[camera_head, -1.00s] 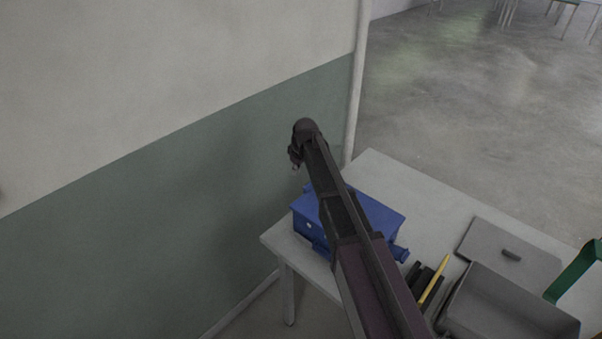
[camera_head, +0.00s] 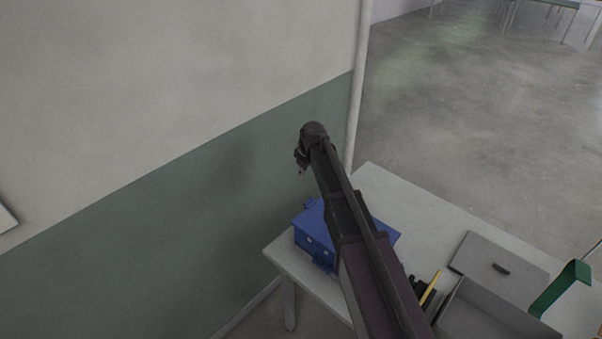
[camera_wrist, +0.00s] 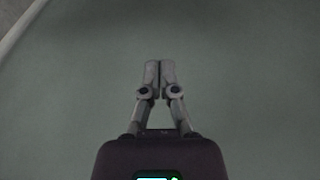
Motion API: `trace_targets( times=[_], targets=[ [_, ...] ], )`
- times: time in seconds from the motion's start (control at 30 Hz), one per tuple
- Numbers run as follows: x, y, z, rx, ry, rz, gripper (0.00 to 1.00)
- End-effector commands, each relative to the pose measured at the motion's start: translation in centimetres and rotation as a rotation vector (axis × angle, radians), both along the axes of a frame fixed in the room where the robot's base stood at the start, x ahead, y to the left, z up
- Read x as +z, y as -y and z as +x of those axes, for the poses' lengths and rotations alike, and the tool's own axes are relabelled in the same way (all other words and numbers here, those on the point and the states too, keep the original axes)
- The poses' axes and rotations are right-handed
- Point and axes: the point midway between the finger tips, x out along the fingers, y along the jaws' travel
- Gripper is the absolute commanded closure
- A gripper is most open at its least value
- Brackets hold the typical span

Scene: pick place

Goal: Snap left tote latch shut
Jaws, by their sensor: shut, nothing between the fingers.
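A blue tote (camera_head: 315,238) with a lid sits near the wall end of the light grey table. Small blue latch parts show on its near side and far corner, but I cannot tell the left latch's state. My arm crosses in front and hides the tote's right part. My gripper (camera_wrist: 160,72) is shut and empty in the wrist view, with the green wall behind it. The tote is not in the wrist view.
The table (camera_head: 400,200) also holds a grey open box (camera_head: 485,315), a flat grey lid (camera_head: 500,262), a yellow pencil-like tool (camera_head: 430,288) and a green object (camera_head: 560,285). A green and white wall (camera_head: 200,220) and a pipe (camera_head: 357,90) stand close by the tote.

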Motion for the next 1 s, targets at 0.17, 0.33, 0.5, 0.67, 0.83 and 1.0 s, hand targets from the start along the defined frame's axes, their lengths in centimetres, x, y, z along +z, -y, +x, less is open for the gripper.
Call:
trace_targets(
  times=[0.17, 0.33, 0.5, 0.67, 0.83, 1.0],
  targets=[
    [1.2, 0.3, -0.2, 0.0, 0.0, 0.0, 1.0],
    [1.4, 0.4, -0.3, -0.001, 0.0, 0.0, 1.0],
    [1.4, 0.5, -0.3, -0.002, 0.0, 0.0, 1.0],
    [1.4, 0.5, -0.3, -0.002, 0.0, 0.0, 1.0],
    [1.4, 0.5, -0.3, -0.001, 0.0, 0.0, 1.0],
    [1.3, 1.4, -1.0, -0.024, -0.006, -0.003, 1.0]
  ],
)
